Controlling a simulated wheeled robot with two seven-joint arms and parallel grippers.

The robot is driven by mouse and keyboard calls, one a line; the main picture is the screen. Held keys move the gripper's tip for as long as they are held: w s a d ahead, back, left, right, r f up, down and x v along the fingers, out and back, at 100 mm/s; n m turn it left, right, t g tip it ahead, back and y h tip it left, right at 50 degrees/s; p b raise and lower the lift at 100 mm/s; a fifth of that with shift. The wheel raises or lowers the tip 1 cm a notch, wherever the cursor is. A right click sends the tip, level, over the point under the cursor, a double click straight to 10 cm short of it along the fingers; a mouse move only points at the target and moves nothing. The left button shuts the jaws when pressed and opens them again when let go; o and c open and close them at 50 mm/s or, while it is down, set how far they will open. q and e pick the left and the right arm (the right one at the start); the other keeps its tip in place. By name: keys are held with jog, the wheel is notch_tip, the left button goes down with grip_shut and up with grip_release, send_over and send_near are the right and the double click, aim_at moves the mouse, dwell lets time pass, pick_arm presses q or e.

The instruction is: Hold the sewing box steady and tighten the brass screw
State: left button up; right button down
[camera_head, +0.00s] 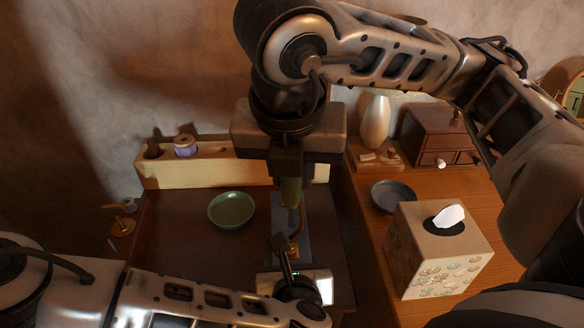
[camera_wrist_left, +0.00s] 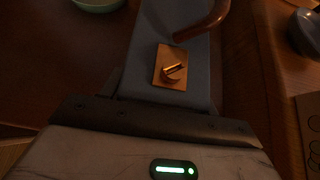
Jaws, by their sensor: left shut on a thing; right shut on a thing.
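The sewing box (camera_head: 304,211) is a narrow blue-grey box in the front middle of the dark tabletop; its lid also shows in the left wrist view (camera_wrist_left: 145,48). A copper-coloured handle (camera_wrist_left: 207,24) rises from it. The slotted brass screw (camera_wrist_left: 174,72) sits on a square brass plate, with no tool on it in that view. My left gripper (camera_head: 284,254) is shut on the near end of the box. My right gripper (camera_head: 289,178) points down above the box, shut on an olive-green handled tool (camera_head: 291,192), seemingly a screwdriver. Its tip is hard to make out.
A green bowl (camera_head: 231,210) stands left of the box. A wooden rack (camera_head: 215,172) with a thread spool (camera_head: 185,146) runs along the back. On the right are a grey dish (camera_head: 393,196), a tissue box (camera_head: 437,255), a vase (camera_head: 376,123) and a small drawer chest (camera_head: 437,135).

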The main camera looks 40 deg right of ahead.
aim_at(288, 206)
jog(key=shift+f, duration=2.5)
jog(key=n+y, duration=0.1)
jog(key=n, duration=0.4)
jog(key=shift+a, duration=0.1)
jog(key=n+y, duration=0.1)
jog(key=n, duration=0.3)
jog(key=shift+w+a+r+t+y, duration=0.1)
jog(key=shift+a+t+y, duration=0.05)
jog(key=shift+t+y, duration=0.25)
jog(key=shift+f, duration=0.8)
